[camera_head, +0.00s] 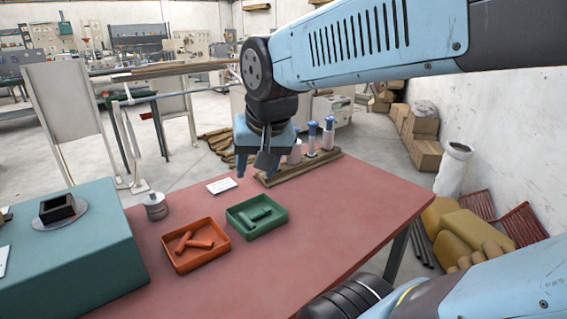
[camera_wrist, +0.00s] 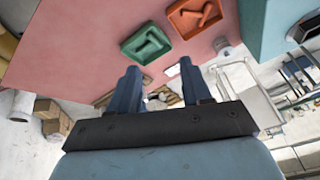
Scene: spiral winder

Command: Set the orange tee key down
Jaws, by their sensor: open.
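The orange tee key (camera_head: 199,244) lies in the orange tray (camera_head: 168,252) on the red table. In the wrist view the key (camera_wrist: 207,14) shows inside the tray near the top edge. My gripper (camera_head: 257,168) is open above the far part of the table, beyond the trays and in front of the wooden rack. In the wrist view nothing is between its fingers (camera_wrist: 161,76), which are apart from both trays.
A green tray (camera_head: 237,226) with green pieces sits right of the orange one. A grey round weight (camera_head: 155,207), a white card (camera_head: 221,186) and a wooden rack (camera_head: 298,168) with blue-topped bottles are near. A teal block (camera_head: 80,245) stands left. The table's right is clear.

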